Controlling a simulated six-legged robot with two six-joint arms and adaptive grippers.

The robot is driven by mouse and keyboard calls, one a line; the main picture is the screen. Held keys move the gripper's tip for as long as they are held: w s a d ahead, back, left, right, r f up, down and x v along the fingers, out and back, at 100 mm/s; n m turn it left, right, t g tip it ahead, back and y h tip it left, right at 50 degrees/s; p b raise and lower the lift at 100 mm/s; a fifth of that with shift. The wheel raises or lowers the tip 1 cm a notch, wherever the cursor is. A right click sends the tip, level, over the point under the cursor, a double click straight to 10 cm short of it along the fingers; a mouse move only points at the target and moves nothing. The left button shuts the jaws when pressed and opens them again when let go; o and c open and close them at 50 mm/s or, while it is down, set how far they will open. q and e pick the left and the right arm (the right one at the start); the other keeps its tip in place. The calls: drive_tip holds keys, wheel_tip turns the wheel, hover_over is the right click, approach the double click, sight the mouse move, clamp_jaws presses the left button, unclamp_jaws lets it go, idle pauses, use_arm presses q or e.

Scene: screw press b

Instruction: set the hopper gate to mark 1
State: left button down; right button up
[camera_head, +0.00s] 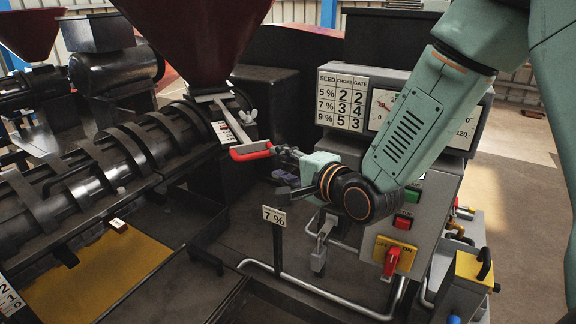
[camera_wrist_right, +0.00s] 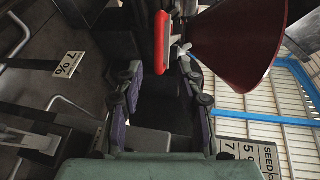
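The dark red hopper (camera_head: 195,35) stands over the press barrel at the top of the head view. Below it is the gate's pale metal slide (camera_head: 235,126) with a small scale plate (camera_head: 222,133); its marks are too small to read. The gate's red handle (camera_head: 250,152) sticks out toward my right gripper (camera_head: 281,170). In the right wrist view my gripper (camera_wrist_right: 162,72) is open, its padded fingers apart. The red handle (camera_wrist_right: 161,38) lies just beyond the fingertips, roughly in line with the gap. I cannot tell whether a finger touches it. My left gripper is not in view.
A chart board (camera_head: 343,101) and dials stand behind my right arm. A "7 %" card (camera_head: 274,216) on a post stands below the gripper. A control box with a red switch (camera_head: 391,262) is at the lower right. The ribbed barrel (camera_head: 110,160) fills the left.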

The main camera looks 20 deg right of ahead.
drive_tip(key=shift+v, duration=0.8)
drive_tip(key=shift+s, duration=0.15)
drive_tip(key=s+f+n+g+h+b, duration=0.1)
drive_tip(key=s+f+n+g+b, duration=0.4)
drive_tip(key=f, duration=0.9)
drive_tip(key=s+f+n+g+h+b, duration=0.2)
drive_tip(key=s+f+n, duration=0.5)
drive_tip(key=f, duration=0.6)
drive_tip(key=s+f+n+g+b, duration=0.1)
drive_tip(key=s+f+g+b, duration=0.3)
drive_tip(key=s+f, duration=0.8)
drive_tip(key=s+f+n+g+h+b, duration=0.1)
drive_tip(key=s+f+n+g+b, duration=0.1)
drive_tip(key=s+f+g+b, duration=0.2)
drive_tip(key=s+f+b, duration=0.3)
drive_tip(key=s+f, duration=0.5)
drive_tip(key=f, duration=0.1)
drive_tip(key=shift+s+d+f, duration=0.25)
drive_tip(key=shift+d+f, duration=0.1)
